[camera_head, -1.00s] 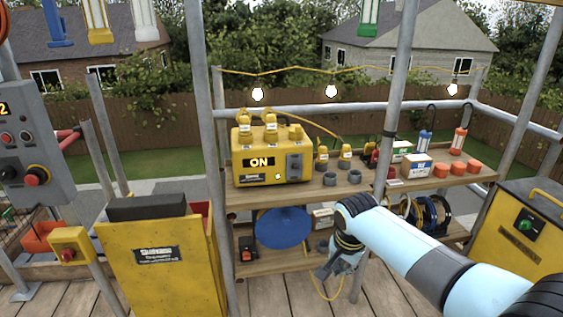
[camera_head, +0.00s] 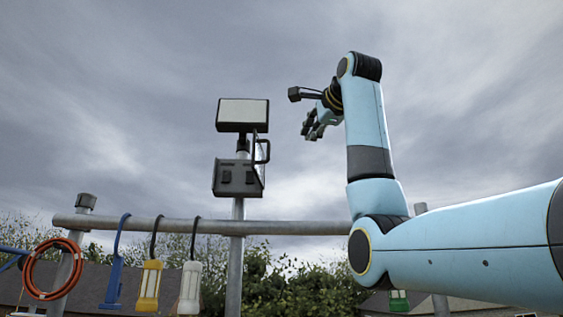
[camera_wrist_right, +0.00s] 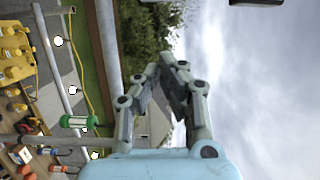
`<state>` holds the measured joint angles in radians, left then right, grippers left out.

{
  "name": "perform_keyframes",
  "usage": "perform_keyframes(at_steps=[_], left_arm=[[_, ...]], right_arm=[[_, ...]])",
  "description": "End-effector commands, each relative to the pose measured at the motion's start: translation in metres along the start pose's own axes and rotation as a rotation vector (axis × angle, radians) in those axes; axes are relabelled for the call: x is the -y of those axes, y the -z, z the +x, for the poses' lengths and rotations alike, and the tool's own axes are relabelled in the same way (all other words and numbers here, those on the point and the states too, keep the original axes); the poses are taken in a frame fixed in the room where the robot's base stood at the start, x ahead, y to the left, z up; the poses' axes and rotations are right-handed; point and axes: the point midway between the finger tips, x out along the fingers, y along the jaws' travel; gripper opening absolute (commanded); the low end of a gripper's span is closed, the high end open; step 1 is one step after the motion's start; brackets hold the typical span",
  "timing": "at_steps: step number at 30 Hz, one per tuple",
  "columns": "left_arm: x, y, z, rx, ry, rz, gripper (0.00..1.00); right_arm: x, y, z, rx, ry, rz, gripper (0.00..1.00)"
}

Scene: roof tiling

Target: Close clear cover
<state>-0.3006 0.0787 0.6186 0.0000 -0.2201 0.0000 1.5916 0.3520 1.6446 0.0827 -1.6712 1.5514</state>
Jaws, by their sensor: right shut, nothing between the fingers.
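A grey switch box (camera_head: 236,178) with two dark switches is fixed to a pole below a floodlight (camera_head: 242,114). A thin see-through panel, apparently the clear cover (camera_head: 260,165), stands out at the box's right side, swung open, with a dark handle-like bracket (camera_head: 264,150) by its top. My right gripper (camera_head: 310,131) is raised to the right of the box and floodlight, apart from both. It is shut and empty; its fingers also show in the right wrist view (camera_wrist_right: 172,62). My left gripper is out of view.
A horizontal rail (camera_head: 180,226) runs below the box. A blue lamp (camera_head: 114,278), a yellow lamp (camera_head: 149,287) and a white lamp (camera_head: 190,287) hang from it. An orange cable coil (camera_head: 53,268) hangs at left. Open sky surrounds my gripper.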

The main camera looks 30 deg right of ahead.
Motion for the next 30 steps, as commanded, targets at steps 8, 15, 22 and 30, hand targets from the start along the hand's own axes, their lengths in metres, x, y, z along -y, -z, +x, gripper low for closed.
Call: perform_keyframes(at_steps=[8,15,22,30], left_arm=[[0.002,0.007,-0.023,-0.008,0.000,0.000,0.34],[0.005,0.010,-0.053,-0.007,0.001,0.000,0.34],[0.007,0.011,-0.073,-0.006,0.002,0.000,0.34],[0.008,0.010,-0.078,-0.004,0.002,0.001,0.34]], right_arm=[[0.006,0.000,0.036,0.000,-0.001,0.000,0.00],[0.007,0.000,0.088,0.001,-0.002,0.000,0.00],[0.005,-0.027,0.105,0.004,0.003,0.000,0.00],[0.002,-0.039,0.108,0.001,0.003,0.000,0.00]])
